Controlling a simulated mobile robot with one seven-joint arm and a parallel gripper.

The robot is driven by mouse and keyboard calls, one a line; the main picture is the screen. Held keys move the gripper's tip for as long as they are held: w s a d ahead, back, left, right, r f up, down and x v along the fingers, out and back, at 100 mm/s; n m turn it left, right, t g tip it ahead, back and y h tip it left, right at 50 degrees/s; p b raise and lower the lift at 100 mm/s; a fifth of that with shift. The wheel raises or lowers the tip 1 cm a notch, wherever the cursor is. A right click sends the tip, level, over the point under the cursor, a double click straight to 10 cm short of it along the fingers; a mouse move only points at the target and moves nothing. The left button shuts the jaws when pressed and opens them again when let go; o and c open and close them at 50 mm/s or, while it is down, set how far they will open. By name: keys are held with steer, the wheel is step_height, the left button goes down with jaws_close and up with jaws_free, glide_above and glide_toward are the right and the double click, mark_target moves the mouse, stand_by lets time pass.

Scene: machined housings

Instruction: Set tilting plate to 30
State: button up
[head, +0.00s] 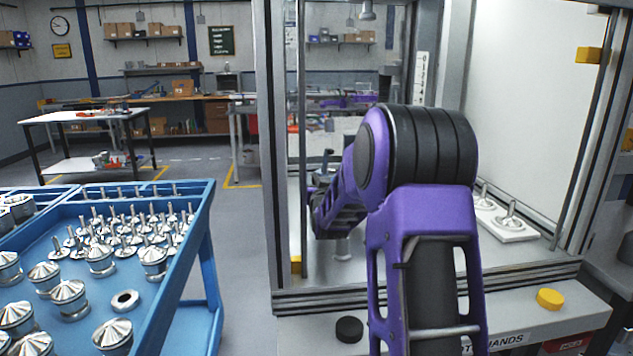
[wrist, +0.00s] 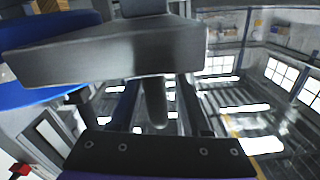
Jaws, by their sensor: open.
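My gripper (head: 322,188) is inside the machine enclosure, partly hidden behind my purple arm in the head view. It is open. The tilting plate cannot be clearly made out in the head view; my arm covers the middle of the enclosure. In the wrist view a wide grey metal slab (wrist: 110,52) crosses the top, close to the camera. A grey cylindrical post (wrist: 155,102) shows below it, between two dark bars. I cannot tell whether the slab belongs to the tilting plate, or whether my gripper touches it.
A white block (head: 512,232) with metal spindle parts stands at the right inside the enclosure (head: 270,150). A black button (head: 349,329) and a yellow button (head: 550,298) sit on the front ledge. A blue cart (head: 205,215) with several metal parts stands at the left.

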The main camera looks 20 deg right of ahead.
steer(key=shift+w+d, duration=0.1)
steer(key=shift+w, duration=0.2)
jaws_close()
stand_by(1.3)
